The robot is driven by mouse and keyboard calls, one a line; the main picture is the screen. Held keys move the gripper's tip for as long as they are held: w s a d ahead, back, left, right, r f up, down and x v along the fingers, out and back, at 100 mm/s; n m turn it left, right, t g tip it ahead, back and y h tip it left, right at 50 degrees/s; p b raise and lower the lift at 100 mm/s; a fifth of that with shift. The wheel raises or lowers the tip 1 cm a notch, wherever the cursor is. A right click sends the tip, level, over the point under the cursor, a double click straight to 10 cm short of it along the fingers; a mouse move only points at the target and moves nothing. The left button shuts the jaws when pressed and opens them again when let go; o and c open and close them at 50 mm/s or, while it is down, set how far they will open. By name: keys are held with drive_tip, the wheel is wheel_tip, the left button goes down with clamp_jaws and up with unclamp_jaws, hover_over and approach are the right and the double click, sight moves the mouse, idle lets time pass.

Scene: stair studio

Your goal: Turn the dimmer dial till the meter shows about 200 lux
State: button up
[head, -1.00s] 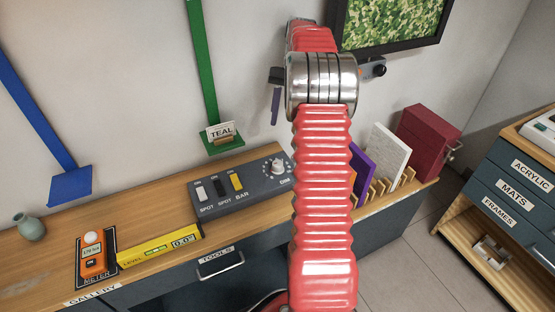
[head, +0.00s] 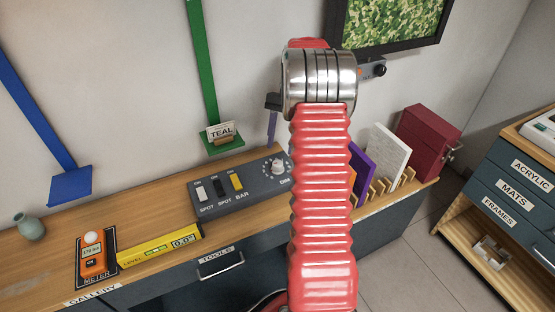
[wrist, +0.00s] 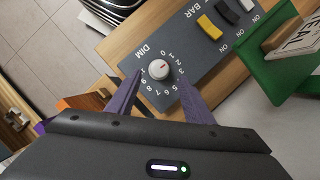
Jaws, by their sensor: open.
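The dimmer dial (head: 275,167) is a pale round knob on the grey switch panel (head: 222,202); it also shows in the wrist view (wrist: 158,69). Its red mark points toward the low numbers, around 1 or 2. My gripper (wrist: 159,76) is open, with a purple finger on each side of the dial; I cannot tell whether they touch it. In the head view one finger shows just above the dial, the rest hidden by my arm. The orange meter (head: 94,262) lies at the bench's left with a lit display, too small to read.
White, black and yellow switches sit on the panel left of the dial. A yellow level (head: 158,246) lies beside the meter. A green bracket (head: 221,143) with a TEAL card hangs behind the panel. A rack with panels (head: 388,153) stands at the right.

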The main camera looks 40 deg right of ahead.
sight(277, 162)
drive_tip(key=x, duration=0.6)
drive_tip(key=shift+a, duration=0.1)
drive_tip(key=shift+c, duration=0.5)
drive_tip(key=c, duration=0.9)
